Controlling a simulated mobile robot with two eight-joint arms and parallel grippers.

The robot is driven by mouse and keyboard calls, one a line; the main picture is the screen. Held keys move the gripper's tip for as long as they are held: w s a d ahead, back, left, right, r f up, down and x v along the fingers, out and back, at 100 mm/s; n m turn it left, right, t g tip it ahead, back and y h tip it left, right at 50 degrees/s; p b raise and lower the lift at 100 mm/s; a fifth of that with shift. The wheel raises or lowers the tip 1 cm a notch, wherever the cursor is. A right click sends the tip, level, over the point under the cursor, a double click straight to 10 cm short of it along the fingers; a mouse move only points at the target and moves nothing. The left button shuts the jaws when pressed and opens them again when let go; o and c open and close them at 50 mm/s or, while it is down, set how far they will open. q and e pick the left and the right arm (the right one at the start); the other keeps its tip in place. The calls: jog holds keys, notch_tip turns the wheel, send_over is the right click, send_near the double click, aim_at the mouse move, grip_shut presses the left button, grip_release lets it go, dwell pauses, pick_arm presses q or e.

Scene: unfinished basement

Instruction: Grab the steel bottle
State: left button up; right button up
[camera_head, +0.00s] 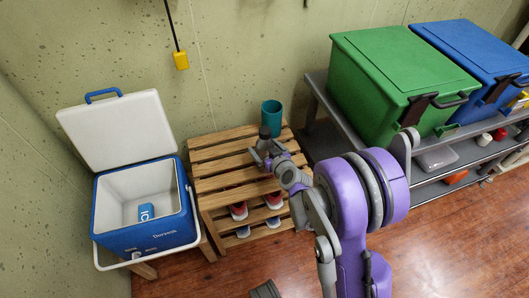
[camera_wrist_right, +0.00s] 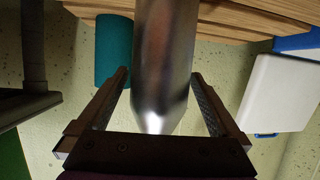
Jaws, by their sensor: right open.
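The steel bottle (camera_wrist_right: 165,60) stands out large in the right wrist view, a shiny grey cylinder between the two fingers of my right gripper (camera_wrist_right: 160,76). The fingers are open, one on each side, with a visible gap to the bottle. In the head view my right gripper (camera_head: 262,152) is at the slatted wooden rack (camera_head: 208,169). There the bottle (camera_head: 265,132) shows only its dark upper part; the gripper hides the rest. My left gripper cannot be made out.
A teal cup (camera_head: 271,116) stands close behind the bottle on the rack. Shoes (camera_head: 239,210) sit on lower slats. An open blue cooler (camera_head: 146,238) stands left. A grey shelf (camera_head: 316,84) with green (camera_head: 385,75) and blue bins (camera_head: 455,42) is right.

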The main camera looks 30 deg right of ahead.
jog(key=shift+c, duration=0.3)
grip_shut()
dwell(0.3)
